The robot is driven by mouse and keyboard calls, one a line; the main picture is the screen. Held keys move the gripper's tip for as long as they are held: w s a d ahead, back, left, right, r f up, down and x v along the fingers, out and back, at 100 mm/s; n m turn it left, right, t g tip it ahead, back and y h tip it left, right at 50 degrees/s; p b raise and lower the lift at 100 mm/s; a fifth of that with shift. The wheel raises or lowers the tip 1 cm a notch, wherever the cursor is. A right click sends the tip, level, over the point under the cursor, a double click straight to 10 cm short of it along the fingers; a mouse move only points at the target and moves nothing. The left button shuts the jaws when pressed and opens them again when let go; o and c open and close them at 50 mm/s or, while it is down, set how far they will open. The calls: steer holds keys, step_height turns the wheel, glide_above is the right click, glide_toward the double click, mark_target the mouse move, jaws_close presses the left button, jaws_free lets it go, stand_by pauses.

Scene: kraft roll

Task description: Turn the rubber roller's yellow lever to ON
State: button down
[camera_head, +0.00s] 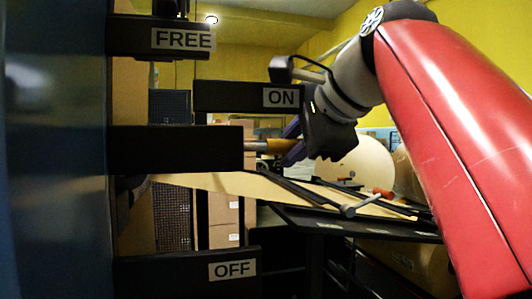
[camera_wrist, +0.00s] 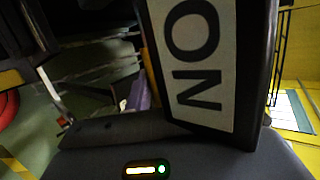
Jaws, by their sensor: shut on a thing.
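The FREE plate (camera_head: 160,38) is higher up and the OFF plate (camera_head: 190,270) is low down. The lever's inner end is hidden.
A black block (camera_head: 175,150) juts out at the left, between FREE and OFF. A large pale roll (camera_head: 365,165) stands behind my wrist. The ON plate is close above my gripper.

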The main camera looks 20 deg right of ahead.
steer(key=shift+r, duration=0.2)
steer(key=c, duration=1.3)
jaws_free()
steer(key=shift+o, duration=0.2)
steer(key=v, duration=0.7)
steer(key=shift+s+r, duration=0.15)
steer(key=shift+s, duration=0.2)
